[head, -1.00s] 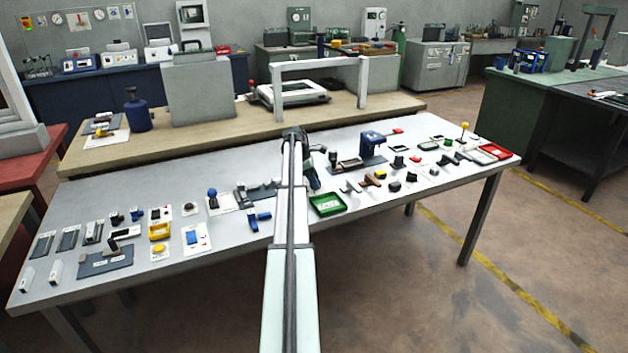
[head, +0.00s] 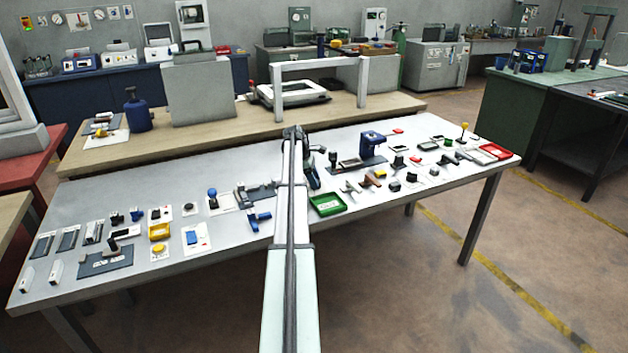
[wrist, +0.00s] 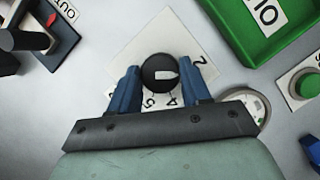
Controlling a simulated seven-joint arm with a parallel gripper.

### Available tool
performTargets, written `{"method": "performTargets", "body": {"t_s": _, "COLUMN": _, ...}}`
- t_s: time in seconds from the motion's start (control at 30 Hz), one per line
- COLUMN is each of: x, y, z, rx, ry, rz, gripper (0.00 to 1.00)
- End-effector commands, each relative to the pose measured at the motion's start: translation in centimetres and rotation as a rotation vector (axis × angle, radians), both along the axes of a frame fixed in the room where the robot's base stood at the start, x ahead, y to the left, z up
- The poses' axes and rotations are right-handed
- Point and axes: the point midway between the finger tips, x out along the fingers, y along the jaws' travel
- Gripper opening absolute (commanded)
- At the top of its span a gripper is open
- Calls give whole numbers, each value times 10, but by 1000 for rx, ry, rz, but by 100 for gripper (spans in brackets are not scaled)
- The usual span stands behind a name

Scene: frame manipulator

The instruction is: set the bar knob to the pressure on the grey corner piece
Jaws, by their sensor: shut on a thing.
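The black round knob (wrist: 152,76) with a white bar mark sits on a white plate (wrist: 128,52) in the wrist view. The plate's figures 2, 4 and 5 show around it. My gripper (wrist: 160,85) has its blue fingers on either side of the knob, shut on it. A round pale dial with a grey rim (wrist: 258,104) is partly hidden behind the gripper's right side, and its reading cannot be made out. I cannot pick out a grey corner piece for sure. In the head view my arm hides the knob.
A green tray (wrist: 233,45) lies close at upper right in the wrist view, with a green button (wrist: 305,84) below it. A dark device with an OUT label (wrist: 66,9) stands at upper left. The grey table (head: 150,190) holds several other controls.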

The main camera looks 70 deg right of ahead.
Motion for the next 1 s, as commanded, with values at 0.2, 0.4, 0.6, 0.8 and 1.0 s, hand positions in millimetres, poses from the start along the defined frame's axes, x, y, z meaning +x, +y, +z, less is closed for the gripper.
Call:
{"method": "performTargets", "body": {"t_s": 0.2, "x": 1, "y": -3, "z": 0, "rx": 2, "ry": 1, "rz": -190, "gripper": 17}}
{"method": "performTargets", "body": {"t_s": 0.4, "x": 1, "y": -4, "z": 0, "rx": 2, "ry": 1, "rz": -381, "gripper": 17}}
{"method": "performTargets", "body": {"t_s": 0.6, "x": 0, "y": -4, "z": 0, "rx": 2, "ry": 0, "rz": -551, "gripper": 17}}
{"method": "performTargets", "body": {"t_s": 0.8, "x": 0, "y": -5, "z": 0, "rx": 2, "ry": 0, "rz": -685, "gripper": 17}}
{"method": "performTargets", "body": {"t_s": 1.0, "x": -1, "y": -4, "z": 0, "rx": 1, "ry": 0, "rz": -772, "gripper": 17}}
